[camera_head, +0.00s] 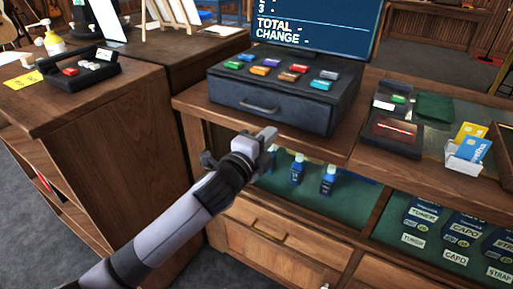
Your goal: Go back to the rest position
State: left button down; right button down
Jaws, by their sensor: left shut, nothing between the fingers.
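My left gripper (268,137) is in the middle of the head view, at the end of my left arm, which comes in from the lower left. Its fingers are shut with nothing between them. It is in front of the wooden counter (190,98), below the black cash register drawer (262,106), and appears apart from the drawer handle. My right gripper is not in view.
The register has several coloured keys and a screen (315,24) above. A card terminal (393,133) and a card holder (467,154) stand to the right. Blue bottles (328,180) stand on the shelf below. A wooden side counter (105,115) is close on the left.

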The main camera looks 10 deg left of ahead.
pick_arm(q)
jog(key=s+a+f+n+g+y, duration=0.1)
jog(key=s+a+f+n, duration=0.3)
jog(key=s+f, duration=0.5)
jog(key=s+a+f+n+g+y, duration=0.1)
jog(key=s+a+f+n+g, duration=0.2)
jog(key=s+f+n, duration=0.6)
jog(key=s+a+f+n+g+y, duration=0.2)
jog(key=s+a+f+n, duration=0.3)
jog(key=s+f, duration=0.5)
jog(key=shift+s+a+f+n, duration=0.2)
jog(key=shift+s+a+n, duration=0.1)
jog(key=shift+s+n, duration=0.5)
